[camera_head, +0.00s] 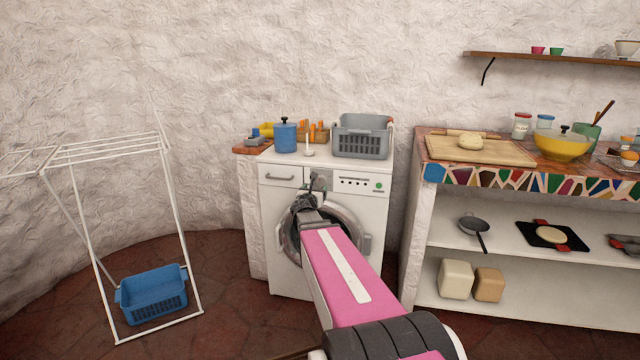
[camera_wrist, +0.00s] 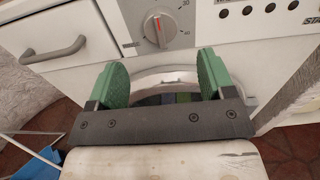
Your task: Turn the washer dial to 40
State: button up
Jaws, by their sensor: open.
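The white washer (camera_head: 279,221) stands against the wall, its front facing me. In the wrist view its grey round dial (camera_wrist: 160,30) shows near the top, with a red mark pointing roughly up. The labels 30 and 40 are printed to the dial's right, 30 higher and 40 lower. My gripper (camera_wrist: 163,62) is open and empty, its green fingers spread wide. In the picture it lies just below the dial, one finger towards each side, with the dial not between them. In the head view my gripper covers much of the dial area.
The washer's drawer handle (camera_wrist: 53,50) is left of the dial, and a row of dark buttons is to its right. A grey basket (camera_head: 361,143) and a blue pot (camera_head: 285,138) stand on top. A drying rack (camera_head: 182,225) is at left, a mosaic counter (camera_head: 432,172) at right.

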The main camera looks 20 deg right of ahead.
aim_at(320, 182)
jog(key=x, duration=0.8)
jog(key=shift+w+d, duration=0.25)
jog(key=c, duration=0.9)
